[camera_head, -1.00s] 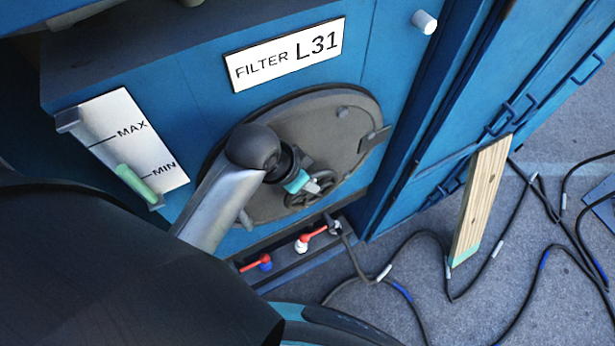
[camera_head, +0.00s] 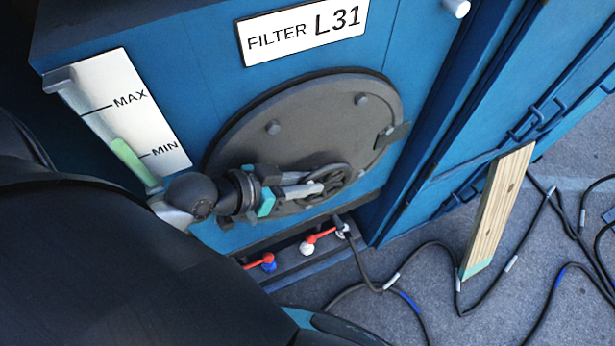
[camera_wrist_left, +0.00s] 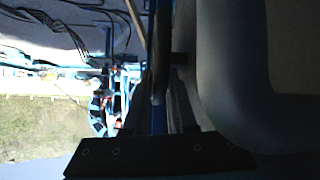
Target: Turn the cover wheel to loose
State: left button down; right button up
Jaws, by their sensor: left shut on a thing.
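The round grey cover (camera_head: 300,125) is on the blue filter cabinet, under the label FILTER L31. The small dark cover wheel (camera_head: 346,172) sits on its lower part. My left gripper (camera_head: 318,188) reaches in from the left, low across the cover, and its jaws are shut on the wheel's near left side. The fingers hide part of the wheel. In the left wrist view a large dark rounded shape fills the right side, and I cannot tell what it is. My right gripper is not in view.
A gauge plate (camera_head: 118,95) marked MAX and MIN is left of the cover. Two red-handled valves (camera_head: 308,247) sit in a recess below it. A wooden plank (camera_head: 497,212) leans at the right, with black cables (camera_head: 432,245) on the grey ground.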

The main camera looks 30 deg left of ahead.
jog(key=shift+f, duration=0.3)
pick_arm(q)
jog(key=c, duration=0.9)
grip_release()
